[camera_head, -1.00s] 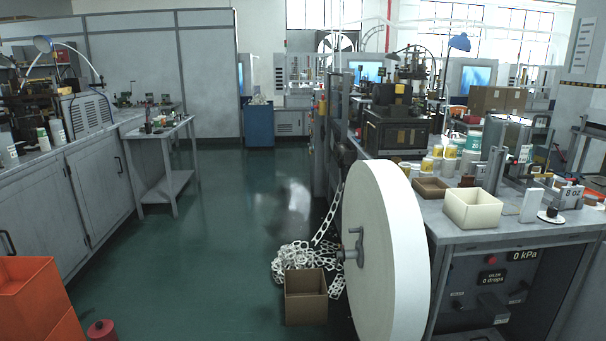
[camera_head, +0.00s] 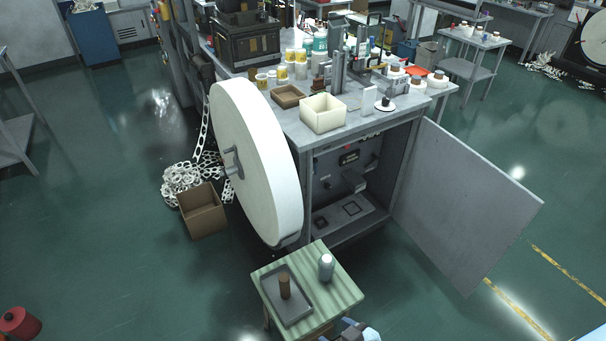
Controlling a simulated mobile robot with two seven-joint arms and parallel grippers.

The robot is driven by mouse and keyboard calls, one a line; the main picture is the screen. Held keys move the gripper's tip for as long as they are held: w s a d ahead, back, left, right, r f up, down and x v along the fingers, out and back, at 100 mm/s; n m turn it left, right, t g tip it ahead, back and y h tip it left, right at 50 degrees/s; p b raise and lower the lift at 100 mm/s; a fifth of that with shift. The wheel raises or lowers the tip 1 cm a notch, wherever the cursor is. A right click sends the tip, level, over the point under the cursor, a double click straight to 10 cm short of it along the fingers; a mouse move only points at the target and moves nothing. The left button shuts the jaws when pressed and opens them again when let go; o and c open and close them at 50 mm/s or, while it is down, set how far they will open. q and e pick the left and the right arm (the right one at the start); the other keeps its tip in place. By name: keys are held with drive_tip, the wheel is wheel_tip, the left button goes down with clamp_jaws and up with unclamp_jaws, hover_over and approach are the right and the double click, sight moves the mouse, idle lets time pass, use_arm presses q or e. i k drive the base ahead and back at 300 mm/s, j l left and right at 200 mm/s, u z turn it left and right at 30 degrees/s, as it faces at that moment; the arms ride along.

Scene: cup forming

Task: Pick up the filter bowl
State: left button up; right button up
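A small table with a green striped top (camera_head: 345,293) stands low in the middle. A small blue and grey part, apparently my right gripper (camera_head: 352,329), shows at the bottom edge, just below the table's front. It is apart from the bowl, and its fingers are too cut off to read. My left gripper is not in view.
A grey workbench (camera_head: 393,122) stands behind the small table, with its cabinet open and a large grey door (camera_head: 466,208) swung out to the right. A big white roll (camera_head: 256,160) and a cardboard box (camera_head: 202,211) are at the left.

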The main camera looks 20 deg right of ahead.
sight(324, 278)
drive_tip(key=z, duration=0.95)
drive_tip(key=i+u, duration=0.2)
drive_tip(key=u, duration=0.25)
drive_tip(key=i+l+u, duration=0.2)
drive_tip(key=u, duration=0.3)
